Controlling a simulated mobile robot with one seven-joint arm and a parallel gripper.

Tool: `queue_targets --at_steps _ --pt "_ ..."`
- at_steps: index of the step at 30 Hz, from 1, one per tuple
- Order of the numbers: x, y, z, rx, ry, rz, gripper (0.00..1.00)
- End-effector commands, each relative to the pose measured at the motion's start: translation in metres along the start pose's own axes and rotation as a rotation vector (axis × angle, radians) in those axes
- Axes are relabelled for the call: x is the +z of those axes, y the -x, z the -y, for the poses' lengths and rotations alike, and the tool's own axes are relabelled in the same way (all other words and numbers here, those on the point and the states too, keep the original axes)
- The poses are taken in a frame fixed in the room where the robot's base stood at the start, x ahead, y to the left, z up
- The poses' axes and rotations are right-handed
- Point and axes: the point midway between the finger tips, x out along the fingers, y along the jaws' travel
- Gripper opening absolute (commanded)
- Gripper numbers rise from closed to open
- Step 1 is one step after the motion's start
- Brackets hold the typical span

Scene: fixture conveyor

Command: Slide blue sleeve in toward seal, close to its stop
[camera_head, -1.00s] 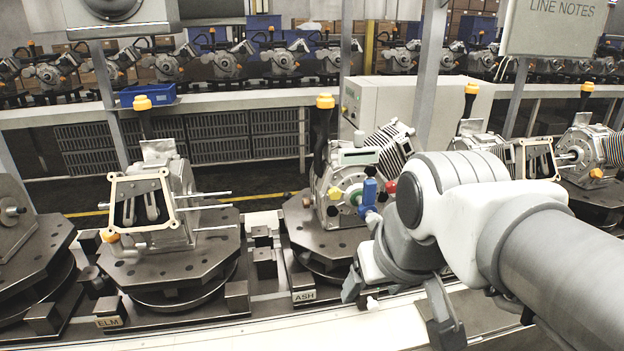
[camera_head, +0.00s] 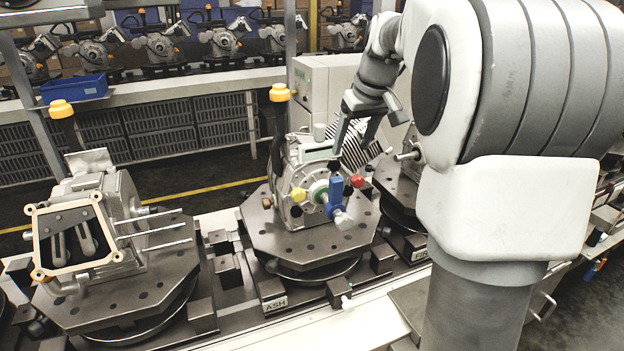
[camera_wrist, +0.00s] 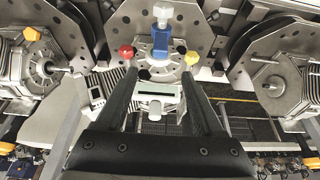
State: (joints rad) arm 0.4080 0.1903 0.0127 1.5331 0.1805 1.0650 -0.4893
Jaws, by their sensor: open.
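The blue sleeve (camera_head: 336,192) is on the front of the grey machine housing on the ASH fixture (camera_head: 305,245), beside a red knob (camera_head: 357,181) and a yellow knob (camera_head: 298,194). A green ring shows just left of the sleeve; I cannot tell if it is the seal. In the wrist view the blue sleeve (camera_wrist: 161,42) stands ahead, between the red and yellow knobs, with a pale end piece above it. My gripper (camera_head: 355,130) is open and empty, above and behind the sleeve. In the wrist view its fingers (camera_wrist: 160,85) are spread wide, apart from the sleeve. The stop cannot be made out.
A finned part and a pale cabinet (camera_head: 320,85) stand close behind the gripper.

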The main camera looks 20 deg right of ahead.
Motion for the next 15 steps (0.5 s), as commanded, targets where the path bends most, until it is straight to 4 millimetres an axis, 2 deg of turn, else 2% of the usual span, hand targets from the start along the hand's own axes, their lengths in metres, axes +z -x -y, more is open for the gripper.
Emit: queue_targets --at_steps 5,15 --pt "0.002 -0.028 0.001 -0.003 0.001 0.005 0.70" --pt "0.001 -0.103 0.001 -0.003 0.000 0.005 0.70"
